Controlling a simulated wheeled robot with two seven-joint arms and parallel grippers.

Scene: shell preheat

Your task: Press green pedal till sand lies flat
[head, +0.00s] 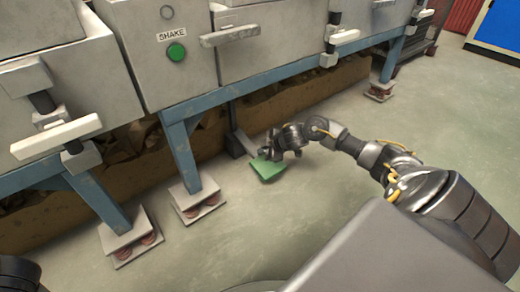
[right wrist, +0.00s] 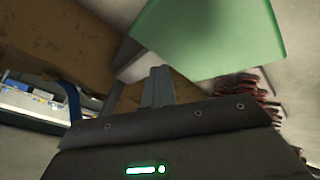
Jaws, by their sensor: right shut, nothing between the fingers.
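The green pedal (head: 270,167) is on the floor at the foot of the blue-legged machine, in the middle of the head view. My right gripper (head: 268,154) is shut and empty, over the pedal's back edge. I cannot tell whether it touches the pedal. In the right wrist view the green pedal (right wrist: 210,40) fills the upper right, just beyond the shut right fingers (right wrist: 158,80). A green button (head: 177,53) under a SHAKE label is on the machine's grey front. The sand does not show. My left gripper is not in view.
The machine's blue legs (head: 182,155) stand on spring-mounted foot plates (head: 199,196) left of the pedal. Grey latches with handles (head: 55,135) jut from the front. The floor (head: 210,255) before the pedal is clear.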

